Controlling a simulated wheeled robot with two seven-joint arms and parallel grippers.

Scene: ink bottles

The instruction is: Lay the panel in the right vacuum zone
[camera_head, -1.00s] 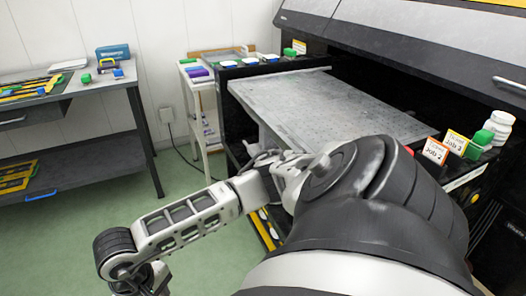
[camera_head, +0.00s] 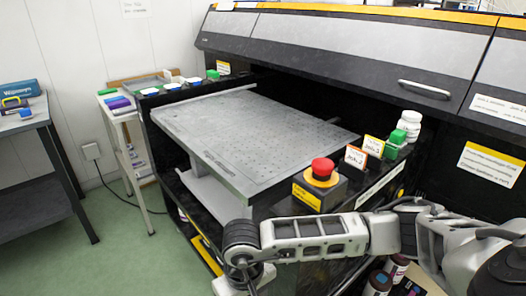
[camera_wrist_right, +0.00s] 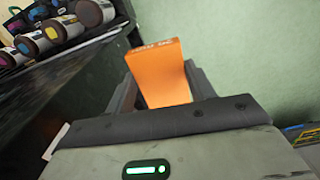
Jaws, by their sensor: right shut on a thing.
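The flatbed printer's grey perforated vacuum bed (camera_head: 255,130) fills the middle of the head view, with no panel on it. I cannot make out a clear border of its right zone. My right gripper (camera_wrist_right: 160,88) is shut on an orange panel (camera_wrist_right: 160,72), which stands up between the two fingers in the right wrist view. The right forearm (camera_head: 315,238) crosses in front of the printer, and its wrist is at the bottom of the head view; its fingers and the panel are hidden there. My left gripper is not in view.
A red emergency button (camera_head: 322,168) on a yellow-black box stands at the bed's front right corner. Job cards (camera_head: 356,156), a green block (camera_head: 395,145) and a white bottle (camera_head: 409,125) stand beside it. The printer hood (camera_head: 340,50) overhangs the back. Ink bottles (camera_wrist_right: 92,12) show at the wrist view's upper left.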

